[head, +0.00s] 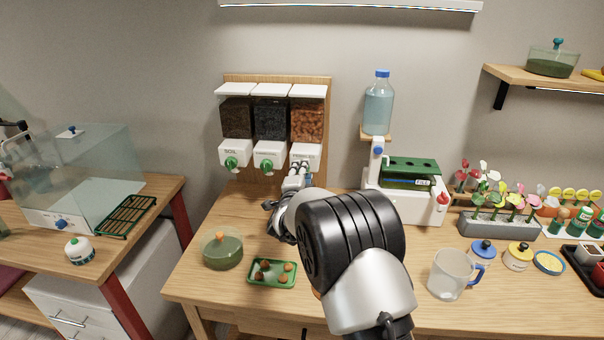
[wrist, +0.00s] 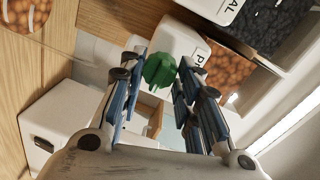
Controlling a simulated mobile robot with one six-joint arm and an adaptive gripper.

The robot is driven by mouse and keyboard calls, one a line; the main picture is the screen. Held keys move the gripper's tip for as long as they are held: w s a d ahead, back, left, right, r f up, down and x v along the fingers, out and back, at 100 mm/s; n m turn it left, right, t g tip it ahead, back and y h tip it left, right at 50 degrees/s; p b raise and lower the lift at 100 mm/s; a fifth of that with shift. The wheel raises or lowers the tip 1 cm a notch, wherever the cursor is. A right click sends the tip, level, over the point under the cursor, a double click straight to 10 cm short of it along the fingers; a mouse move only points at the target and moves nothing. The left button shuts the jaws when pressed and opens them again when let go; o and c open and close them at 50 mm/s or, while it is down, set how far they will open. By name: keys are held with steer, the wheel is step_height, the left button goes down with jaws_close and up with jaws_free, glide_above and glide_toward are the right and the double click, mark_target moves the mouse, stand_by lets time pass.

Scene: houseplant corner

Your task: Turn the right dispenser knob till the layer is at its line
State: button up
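The right dispenser (head: 307,118) holds orange-brown pebbles and hangs on the wooden board at the back. Its green knob (wrist: 160,68) shows in the wrist view on the white front; in the head view my gripper covers it. My gripper (head: 300,172) reaches up to this dispenser. In the wrist view its two fingers (wrist: 160,60) are apart, one on each side of the knob, and I see no clear grip on it. Brown pebbles in a round clear vessel (wrist: 27,14) show at the upper left. I cannot make out a fill line.
The soil dispenser (head: 236,118) and the charcoal dispenser (head: 271,118) hang at the left, with green knobs. A green-filled bowl (head: 222,250) and a green tray (head: 272,284) stand left of my arm. A white stand (head: 399,203) with a bottle (head: 378,108) is close on the right.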

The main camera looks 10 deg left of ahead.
steer(key=o, duration=0.5)
steer(key=shift+s, duration=0.15)
steer(key=s, duration=0.7)
steer(key=s+r, duration=0.1)
steer(key=s, duration=0.3)
steer(key=shift+s+a, duration=0.2)
steer(key=shift+s, duration=0.15)
